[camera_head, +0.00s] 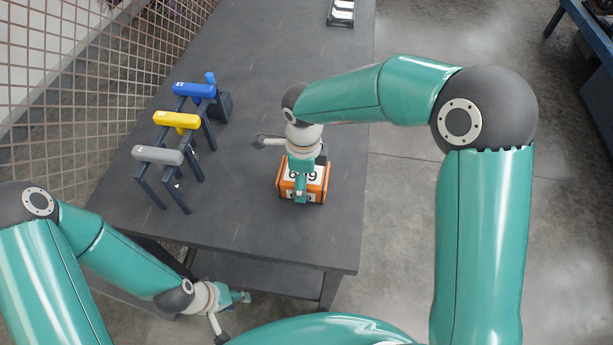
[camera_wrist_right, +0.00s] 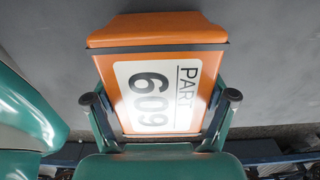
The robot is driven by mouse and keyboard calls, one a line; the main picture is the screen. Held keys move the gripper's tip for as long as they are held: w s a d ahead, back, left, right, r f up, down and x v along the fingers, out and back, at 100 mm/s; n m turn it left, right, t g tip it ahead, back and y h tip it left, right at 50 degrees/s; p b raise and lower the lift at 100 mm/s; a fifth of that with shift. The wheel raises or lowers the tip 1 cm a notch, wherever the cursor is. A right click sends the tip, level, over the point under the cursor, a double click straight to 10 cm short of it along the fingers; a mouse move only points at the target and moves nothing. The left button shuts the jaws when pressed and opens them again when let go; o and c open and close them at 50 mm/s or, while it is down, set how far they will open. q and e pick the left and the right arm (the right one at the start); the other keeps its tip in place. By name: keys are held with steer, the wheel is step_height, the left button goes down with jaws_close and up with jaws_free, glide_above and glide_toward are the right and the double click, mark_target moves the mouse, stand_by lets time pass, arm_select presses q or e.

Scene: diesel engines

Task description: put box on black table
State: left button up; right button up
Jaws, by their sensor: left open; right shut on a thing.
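The box (camera_head: 316,187) is orange with a white label, and it shows over the front part of the black table (camera_head: 250,240). In the right wrist view the box (camera_wrist_right: 155,85) fills the middle, and its label reads PART 609. My right gripper (camera_wrist_right: 161,98) is shut on the box, with one finger on each side. In the head view my right wrist hides part of the box. I cannot tell whether the box touches the table. My left gripper (camera_head: 234,312) is open and empty, off the table's front edge at the lower left.
Three handles on dark posts, blue (camera_head: 194,90), yellow (camera_head: 176,120) and grey (camera_head: 157,155), stand on the table's left side. A rusty mesh fence (camera_head: 90,75) runs along the left. Bare floor (camera_head: 400,190) lies to the right.

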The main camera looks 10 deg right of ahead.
steer(key=o, duration=1.5)
steer(key=shift+c, duration=0.2)
step_height(320, 180, up, 12)
steer(key=shift+r, duration=0.1)
